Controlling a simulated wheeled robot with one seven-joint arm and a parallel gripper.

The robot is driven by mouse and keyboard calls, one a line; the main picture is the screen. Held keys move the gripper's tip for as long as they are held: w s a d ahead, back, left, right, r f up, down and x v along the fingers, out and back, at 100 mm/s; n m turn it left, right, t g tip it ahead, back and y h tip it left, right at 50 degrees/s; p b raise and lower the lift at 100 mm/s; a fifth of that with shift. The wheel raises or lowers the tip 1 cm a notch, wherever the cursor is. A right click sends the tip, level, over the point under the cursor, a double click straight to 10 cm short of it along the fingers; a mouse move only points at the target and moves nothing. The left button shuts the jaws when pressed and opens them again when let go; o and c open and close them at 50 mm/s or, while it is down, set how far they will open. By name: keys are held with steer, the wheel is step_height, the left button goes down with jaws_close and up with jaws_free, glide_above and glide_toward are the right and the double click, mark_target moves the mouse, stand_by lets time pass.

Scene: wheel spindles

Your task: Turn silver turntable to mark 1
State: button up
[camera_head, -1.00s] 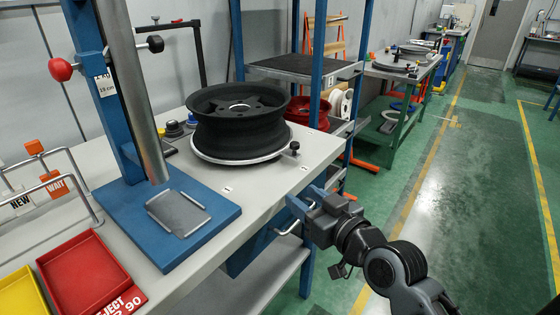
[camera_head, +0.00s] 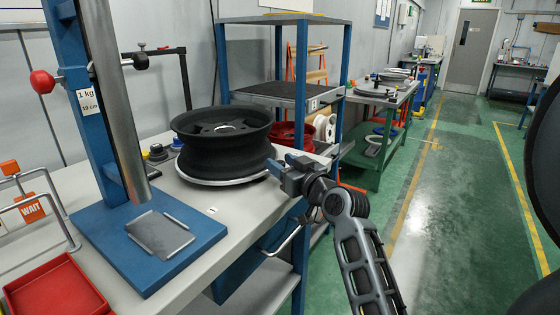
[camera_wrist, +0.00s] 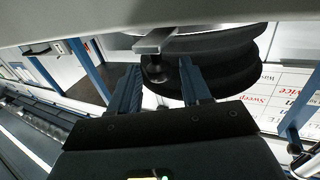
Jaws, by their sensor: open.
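The silver turntable (camera_head: 236,179) lies on the grey bench, its rim showing under a black wheel (camera_head: 222,147) that sits on it. My gripper (camera_head: 283,165) is at the right side of the turntable, near the bench edge, with its blue fingers pointing towards the rim. In the wrist view, my gripper (camera_wrist: 159,66) is open, with a dark knob (camera_wrist: 156,73) on a silver arm (camera_wrist: 155,40) between or just beyond the fingertips. I cannot tell whether they touch. In the head view my gripper hides the knob. A small white label (camera_head: 212,210) on the bench is unreadable.
A blue post stand (camera_head: 90,110) with a blue base (camera_head: 110,245) stands on the left of the bench. A red tray (camera_head: 50,290) is at the front left. A blue-framed shelf (camera_head: 335,95) stands behind the gripper. Open green floor lies to the right.

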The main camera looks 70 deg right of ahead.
steer(key=shift+w+d, duration=0.35)
steer(key=shift+w, duration=0.2)
steer(key=c, duration=0.7)
steer(key=shift+r, duration=0.1)
jaws_close()
